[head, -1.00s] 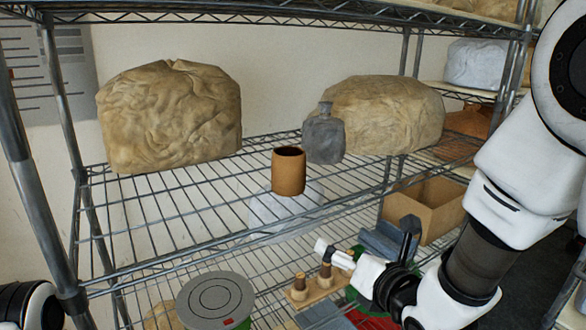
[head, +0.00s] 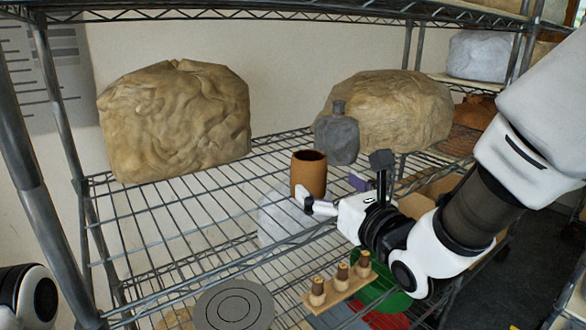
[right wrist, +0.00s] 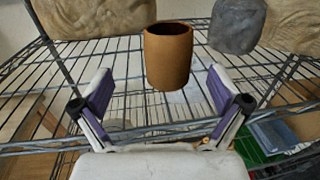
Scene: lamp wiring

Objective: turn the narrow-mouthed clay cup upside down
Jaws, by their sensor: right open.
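In the right wrist view the cup (right wrist: 168,62) stands ahead, between the lines of the two fingers. My right gripper (head: 332,193) is open and empty at the shelf's front edge, close in front of the cup, with its purple-padded fingers (right wrist: 160,98) spread wider than the cup. It does not appear to touch it. My left gripper is out of view; only a part of my left arm shows at the lower left.
A grey flask (head: 337,138) stands behind the cup to the right. Large tan wrapped lumps stand at left (head: 172,120) and back right (head: 400,110). The shelf left of the cup is clear. Below are a grey disc (head: 233,304) and a wooden strip with pegs (head: 340,287).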

